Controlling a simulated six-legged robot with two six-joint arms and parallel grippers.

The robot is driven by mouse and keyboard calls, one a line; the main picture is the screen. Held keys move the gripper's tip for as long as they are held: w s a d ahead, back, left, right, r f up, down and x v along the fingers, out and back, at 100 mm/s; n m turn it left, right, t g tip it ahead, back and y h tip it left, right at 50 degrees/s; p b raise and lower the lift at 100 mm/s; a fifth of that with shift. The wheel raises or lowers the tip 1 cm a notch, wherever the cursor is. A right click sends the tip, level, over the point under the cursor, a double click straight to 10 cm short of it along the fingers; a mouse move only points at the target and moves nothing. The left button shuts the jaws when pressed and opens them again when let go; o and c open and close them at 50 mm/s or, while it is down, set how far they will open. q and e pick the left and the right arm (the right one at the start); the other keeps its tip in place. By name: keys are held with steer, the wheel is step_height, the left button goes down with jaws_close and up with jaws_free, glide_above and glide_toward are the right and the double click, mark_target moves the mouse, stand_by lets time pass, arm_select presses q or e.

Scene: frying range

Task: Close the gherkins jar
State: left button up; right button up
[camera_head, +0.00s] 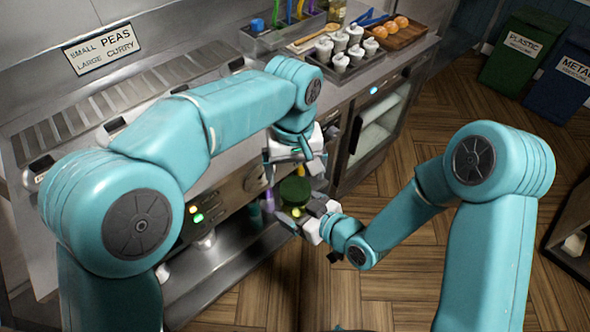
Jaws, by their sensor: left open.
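A round dark green lid-like piece (295,190) shows between my two grippers, in front of the range. It seems to belong to the gherkins jar; the jar's body below is mostly hidden, and I cannot tell whether the piece sits on it. My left gripper (292,170) is open, pointing down just above the green piece. My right gripper (302,215) comes in from the lower right, with its grey fingers close to the underside of the green piece. Whether they grip the jar is too small to tell.
The steel range counter (190,70) runs along the left and back. A tray with several white cups (340,50) and a wooden board with orange balls (400,25) stand on it. A jar (336,12) stands behind. Green (520,50) and blue (560,80) bins stand back right. The wooden floor is clear.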

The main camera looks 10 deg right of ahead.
mark_target(296, 188)
arm_select(q)
step_height(296, 188, up, 2)
steer(key=n, duration=0.3)
steer(key=shift+n, duration=0.3)
steer(key=n, duration=0.1)
steer(key=r+n, duration=0.1)
steer(key=n, duration=0.1)
steer(key=shift+r, duration=0.3)
steer(key=shift+f, duration=0.1)
steer(key=shift+f, duration=3.95)
steer(key=c, duration=1.1)
steer(key=m, duration=0.6)
steer(key=shift+m, duration=0.3)
